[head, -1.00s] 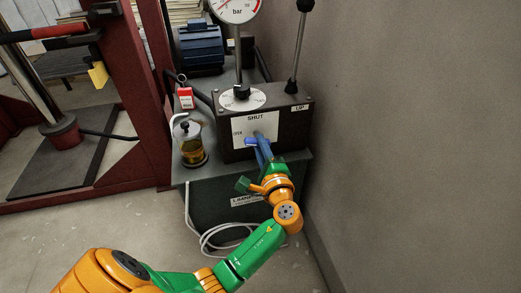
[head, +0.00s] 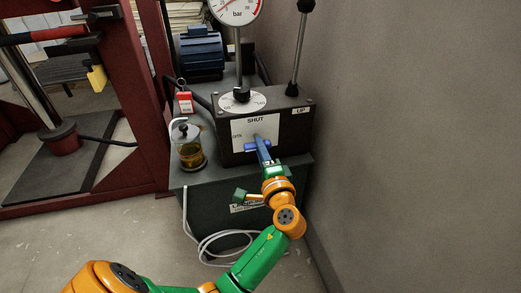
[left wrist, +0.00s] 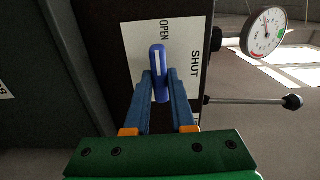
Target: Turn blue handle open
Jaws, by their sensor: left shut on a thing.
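The blue handle (head: 250,147) is on the white plate (head: 243,133) on the front of the dark valve box. The plate reads SHUT at the top and OPEN at the left. In the head view the handle lies about level, its free end toward the OPEN side. My left gripper (head: 264,153) is at the handle. In the left wrist view the handle (left wrist: 158,70) sits between the fingers of my left gripper (left wrist: 160,80), which is shut on it. The fingers hide part of the handle's pivot end. My right gripper is not in view.
A black-knobbed lever (head: 298,50) and a pressure gauge (head: 236,10) stand above the box (head: 290,126). A jar of yellow liquid (head: 189,148) and a red tag (head: 185,102) are to its left. The grey wall (head: 420,140) is close on the right.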

